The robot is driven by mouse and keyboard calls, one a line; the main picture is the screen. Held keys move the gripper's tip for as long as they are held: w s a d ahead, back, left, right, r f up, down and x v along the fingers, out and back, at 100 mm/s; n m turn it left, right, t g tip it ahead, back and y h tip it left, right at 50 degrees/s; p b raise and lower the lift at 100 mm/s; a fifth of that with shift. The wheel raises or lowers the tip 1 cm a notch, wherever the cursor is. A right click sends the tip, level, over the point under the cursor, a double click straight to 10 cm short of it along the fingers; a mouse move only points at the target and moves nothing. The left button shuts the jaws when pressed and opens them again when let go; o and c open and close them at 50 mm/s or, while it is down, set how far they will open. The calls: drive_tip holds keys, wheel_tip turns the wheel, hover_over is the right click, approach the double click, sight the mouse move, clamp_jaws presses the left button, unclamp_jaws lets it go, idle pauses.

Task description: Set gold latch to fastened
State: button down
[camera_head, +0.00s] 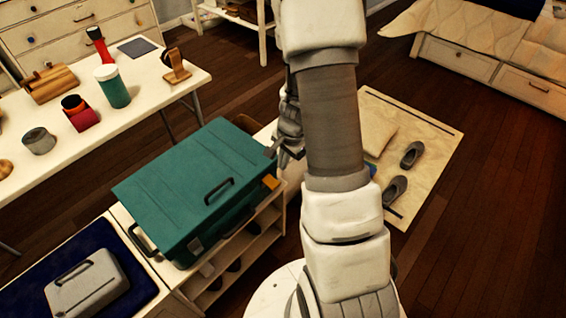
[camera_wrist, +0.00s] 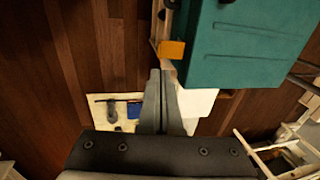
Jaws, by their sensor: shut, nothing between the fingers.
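A teal case (camera_head: 190,185) lies with its lid down on top of a low shelf unit. The gold latch (camera_head: 270,182) is a small orange-yellow plate at the right end of the case's front side. In the wrist view the gold latch (camera_wrist: 172,49) juts out past the edge of the teal case (camera_wrist: 240,45); I cannot tell whether it is fastened. My gripper (camera_head: 271,150) is beside the case's right end, apart from the latch and partly hidden by my arm. In the wrist view my gripper's fingers (camera_wrist: 160,74) are together and empty, just below the latch.
A grey latch (camera_head: 195,245) and a black handle (camera_head: 218,189) are on the case. A grey case (camera_head: 88,284) lies at the lower left. A white table (camera_head: 140,85) with several items stands behind. Shoes (camera_head: 411,154) lie on a mat at right.

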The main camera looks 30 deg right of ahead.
sight(277, 185)
drive_tip(key=f+b, duration=0.1)
drive_tip(key=f, duration=0.2)
drive_tip(key=w+f+b, duration=0.1)
drive_tip(key=f, duration=0.2)
drive_tip(key=f+b, duration=0.1)
drive_tip(key=f, duration=0.3)
drive_tip(key=shift+w+a, duration=0.35)
drive_tip(key=shift+w, duration=0.05)
